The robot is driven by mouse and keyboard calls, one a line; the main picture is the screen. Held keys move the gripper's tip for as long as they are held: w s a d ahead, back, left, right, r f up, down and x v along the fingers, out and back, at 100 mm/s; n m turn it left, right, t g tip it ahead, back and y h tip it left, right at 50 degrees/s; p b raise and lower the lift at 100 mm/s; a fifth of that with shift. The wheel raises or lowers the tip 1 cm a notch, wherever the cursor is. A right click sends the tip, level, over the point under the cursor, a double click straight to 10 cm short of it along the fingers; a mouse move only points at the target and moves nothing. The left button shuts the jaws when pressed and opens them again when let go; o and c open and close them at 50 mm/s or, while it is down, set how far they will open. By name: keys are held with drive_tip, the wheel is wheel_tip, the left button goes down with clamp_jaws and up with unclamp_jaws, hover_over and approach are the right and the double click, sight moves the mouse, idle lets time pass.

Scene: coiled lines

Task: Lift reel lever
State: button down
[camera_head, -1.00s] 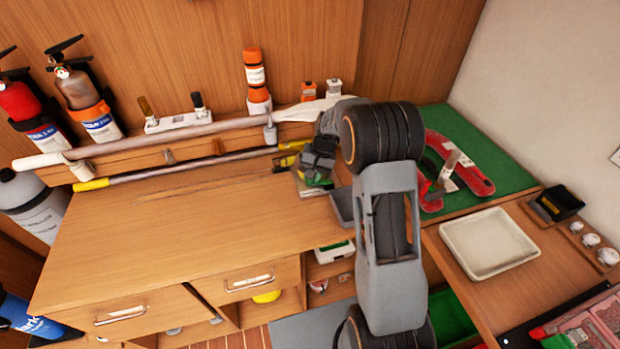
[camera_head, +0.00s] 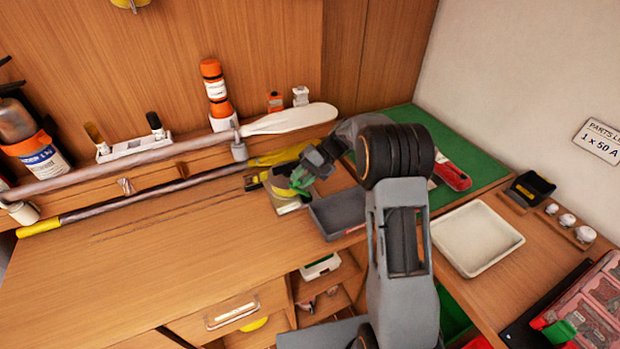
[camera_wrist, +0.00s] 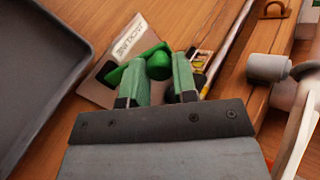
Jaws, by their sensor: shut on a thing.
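The reel's grey base plate (camera_wrist: 95,88), lettered "JACKLINE", lies on the wooden worktop. The green lever (camera_wrist: 120,72) has a round knob (camera_wrist: 158,66). My gripper (camera_wrist: 160,72) has green finger pads on either side of the knob and is shut on the lever. In the head view my gripper (camera_head: 308,172) is low over the right side of the reel. The fingers and my arm hide part of the lever, and its exact tilt is unclear.
A dark grey tray (camera_head: 340,212) stands close right of the reel. A paddle-ended pole (camera_head: 190,145) and a yellow-ended pole (camera_head: 110,207) run behind it. A white tray (camera_head: 475,240) lies at the far right.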

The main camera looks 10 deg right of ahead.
idle(0.4)
drive_tip(key=c, duration=0.9)
unclamp_jaws()
drive_tip(key=shift+d, duration=0.1)
drive_tip(key=b+v, duration=0.1)
drive_tip(key=v, duration=1.2)
drive_tip(key=shift+w+d+r, duration=0.2)
drive_tip(key=shift+d, duration=0.15)
